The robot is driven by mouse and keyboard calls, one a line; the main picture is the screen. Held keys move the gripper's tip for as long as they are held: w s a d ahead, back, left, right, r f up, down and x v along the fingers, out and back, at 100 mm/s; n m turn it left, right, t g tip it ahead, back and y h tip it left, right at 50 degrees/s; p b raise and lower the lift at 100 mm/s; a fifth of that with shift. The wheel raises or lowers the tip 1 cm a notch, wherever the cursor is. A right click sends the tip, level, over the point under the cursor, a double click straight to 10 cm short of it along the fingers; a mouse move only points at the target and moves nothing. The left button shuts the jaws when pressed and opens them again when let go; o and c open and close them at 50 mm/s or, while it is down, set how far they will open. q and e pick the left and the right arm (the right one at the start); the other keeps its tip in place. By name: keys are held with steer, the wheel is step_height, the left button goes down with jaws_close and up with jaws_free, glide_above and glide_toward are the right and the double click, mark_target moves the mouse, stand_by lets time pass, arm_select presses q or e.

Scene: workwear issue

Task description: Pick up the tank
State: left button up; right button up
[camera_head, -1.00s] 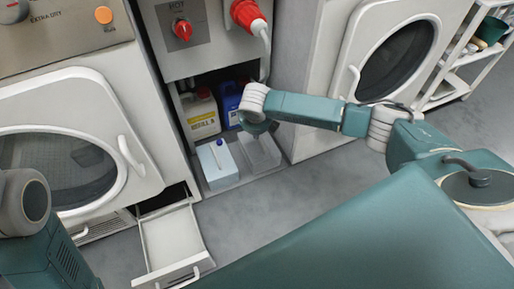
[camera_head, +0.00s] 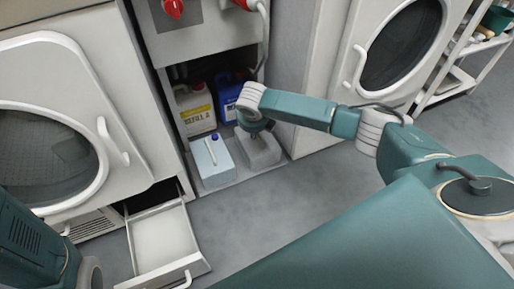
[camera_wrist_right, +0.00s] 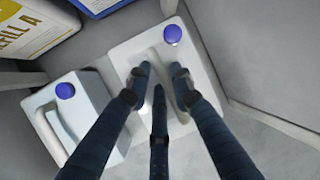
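A pale grey-white tank with a blue cap and a moulded handle stands in the lower cabinet; it shows in the head view (camera_head: 262,155) and the right wrist view (camera_wrist_right: 198,52). My right gripper (camera_wrist_right: 160,74) is right over this tank, with its fingers apart on either side of the handle. In the head view my right gripper (camera_head: 258,128) points down at the tank's top, its fingertips hard to make out. A second, light blue-white tank (camera_head: 211,166) with a blue cap stands just left of it, also in the wrist view (camera_wrist_right: 93,88). My left gripper is out of view.
A yellow-labelled canister (camera_head: 196,113) and a blue canister (camera_head: 227,96) stand behind the tanks. Cabinet walls close in on both sides. A pulled-out drawer (camera_head: 163,240) juts out at front left. The floor before the cabinet is clear.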

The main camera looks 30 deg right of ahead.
jaws_close()
steer(key=shift+r, duration=0.1)
steer(key=shift+r, duration=0.1)
